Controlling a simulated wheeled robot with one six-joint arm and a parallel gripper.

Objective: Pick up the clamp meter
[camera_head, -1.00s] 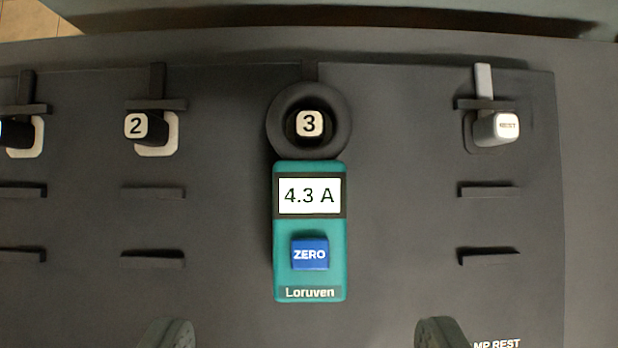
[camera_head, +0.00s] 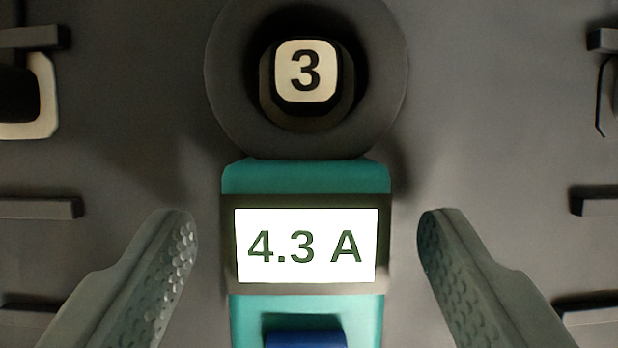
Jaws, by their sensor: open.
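The clamp meter (camera_head: 306,177) is a teal body with a dark ring jaw (camera_head: 232,85) at its top. The ring sits around the post marked 3 (camera_head: 306,71). Its white display (camera_head: 306,246) reads 4.3 A. Only the top edge of the blue button (camera_head: 306,338) shows, and the meter's lower end is out of view. My gripper (camera_head: 307,225) is open, with one finger on each side of the meter's body near the display. A gap shows between each finger and the body, and nothing is held.
Part of a pale-framed post (camera_head: 42,95) shows at the left edge. Short dark ledges stick out from the grey panel at left (camera_head: 40,207) and right (camera_head: 597,206). The panel between them and the meter is bare.

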